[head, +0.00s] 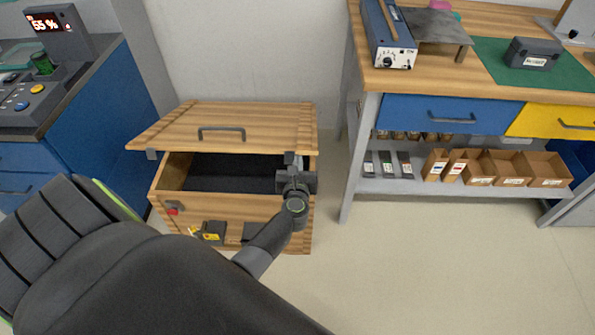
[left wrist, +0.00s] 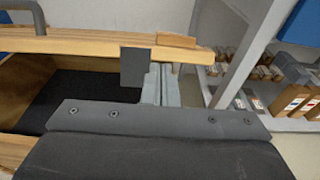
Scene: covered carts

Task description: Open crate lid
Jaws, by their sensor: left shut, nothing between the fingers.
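The wooden crate (head: 175,210) stands on the floor in the head view, with a dark inside. Its wooden lid (head: 160,122) is raised at the front, leaving a gap above the front wall. A dark handle (head: 221,133) sits on the lid, and part of it shows in the left wrist view (left wrist: 38,12). My left gripper (head: 292,160) is shut and empty at the crate's front right corner, by the lid's front edge. In the left wrist view the lid (left wrist: 80,42) runs just beyond the fingers (left wrist: 161,82); I cannot tell if they touch it. My right gripper is not in view.
A workbench (head: 352,150) with blue and yellow drawers stands to the right, small boxes (head: 480,168) on its lower shelf. A blue cabinet (head: 95,110) with a control panel stands left. A wall is behind the crate. The floor at right front is clear.

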